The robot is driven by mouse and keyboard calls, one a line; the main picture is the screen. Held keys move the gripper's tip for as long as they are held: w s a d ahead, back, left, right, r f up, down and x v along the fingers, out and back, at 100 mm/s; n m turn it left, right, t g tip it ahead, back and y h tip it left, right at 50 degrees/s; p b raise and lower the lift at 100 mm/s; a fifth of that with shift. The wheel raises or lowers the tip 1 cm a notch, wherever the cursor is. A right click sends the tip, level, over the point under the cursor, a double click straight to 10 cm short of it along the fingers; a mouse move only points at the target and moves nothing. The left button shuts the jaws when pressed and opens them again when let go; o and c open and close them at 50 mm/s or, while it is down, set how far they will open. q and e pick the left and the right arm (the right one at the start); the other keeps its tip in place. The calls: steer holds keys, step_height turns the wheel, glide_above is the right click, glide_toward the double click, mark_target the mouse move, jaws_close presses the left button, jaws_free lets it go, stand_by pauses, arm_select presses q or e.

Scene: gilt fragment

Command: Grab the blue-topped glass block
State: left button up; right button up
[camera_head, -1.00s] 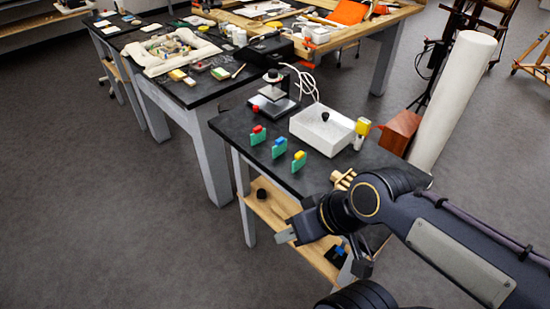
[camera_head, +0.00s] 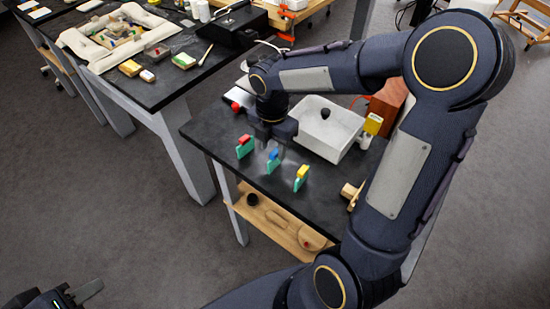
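The blue-topped glass block (camera_head: 273,167) stands upright on the black table, with a blue top and a greenish body. It is the middle one of a row of three similar blocks. My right gripper (camera_head: 270,146) points down right above its top. Its fingers look faint and blurred there, so I cannot tell whether they are apart or touch the block. My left gripper (camera_head: 78,296) is at the bottom left corner over the floor, partly cut off, far from the table.
A red-topped block (camera_head: 244,150) stands left of it and a yellow-topped block (camera_head: 301,182) to the right. Behind are a white box (camera_head: 330,132) with a black knob and a yellow-topped piece (camera_head: 372,126). A wooden piece (camera_head: 352,194) lies near the table's right edge.

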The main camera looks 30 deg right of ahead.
mark_target(275, 152)
steer(key=f, duration=0.4)
steer(key=shift+s+d+f, duration=0.1)
steer(key=shift+d+f, duration=0.15)
steer(key=shift+f, duration=0.15)
jaws_close()
